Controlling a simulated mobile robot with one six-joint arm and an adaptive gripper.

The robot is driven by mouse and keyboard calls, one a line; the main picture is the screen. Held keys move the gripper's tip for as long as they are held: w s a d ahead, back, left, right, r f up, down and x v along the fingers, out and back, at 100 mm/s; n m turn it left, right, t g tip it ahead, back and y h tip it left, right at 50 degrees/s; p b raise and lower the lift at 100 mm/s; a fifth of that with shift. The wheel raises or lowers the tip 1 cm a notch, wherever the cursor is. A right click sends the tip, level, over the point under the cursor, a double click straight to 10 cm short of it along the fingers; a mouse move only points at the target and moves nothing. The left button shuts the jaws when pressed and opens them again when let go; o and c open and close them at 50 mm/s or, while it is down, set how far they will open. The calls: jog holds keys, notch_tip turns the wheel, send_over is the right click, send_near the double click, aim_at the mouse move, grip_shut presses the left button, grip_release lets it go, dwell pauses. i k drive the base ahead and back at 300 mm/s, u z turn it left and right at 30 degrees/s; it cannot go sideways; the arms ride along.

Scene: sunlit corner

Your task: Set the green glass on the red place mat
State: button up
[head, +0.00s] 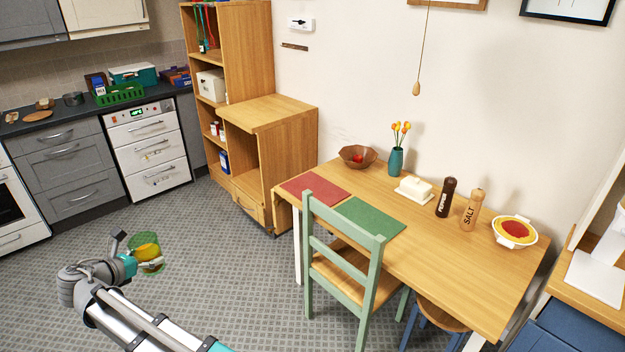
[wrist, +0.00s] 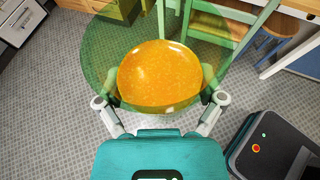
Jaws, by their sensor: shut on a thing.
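The green glass (head: 147,262) is in my gripper (head: 140,255) at the lower left of the head view, held in the air over the tiled floor. In the wrist view the see-through green glass (wrist: 108,45) sits between the two fingers of my gripper (wrist: 162,90), with orange contents inside. The gripper is shut on it. The red place mat (head: 315,188) lies flat and bare on the left end of the wooden table, well to the right of and beyond my gripper.
A green mat (head: 365,217) lies beside the red one. A green chair (head: 345,260) stands at the table's front side. A brown bowl (head: 358,156) and a teal vase (head: 396,161) stand behind the mats. A wooden cabinet (head: 285,150) rises left of the table.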

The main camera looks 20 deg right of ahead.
aim_at(314, 189)
jog(key=z, duration=0.15)
jog(key=i, duration=0.55)
jog(key=z, duration=0.55)
jog(key=i, duration=0.8)
jog(key=z, duration=0.4)
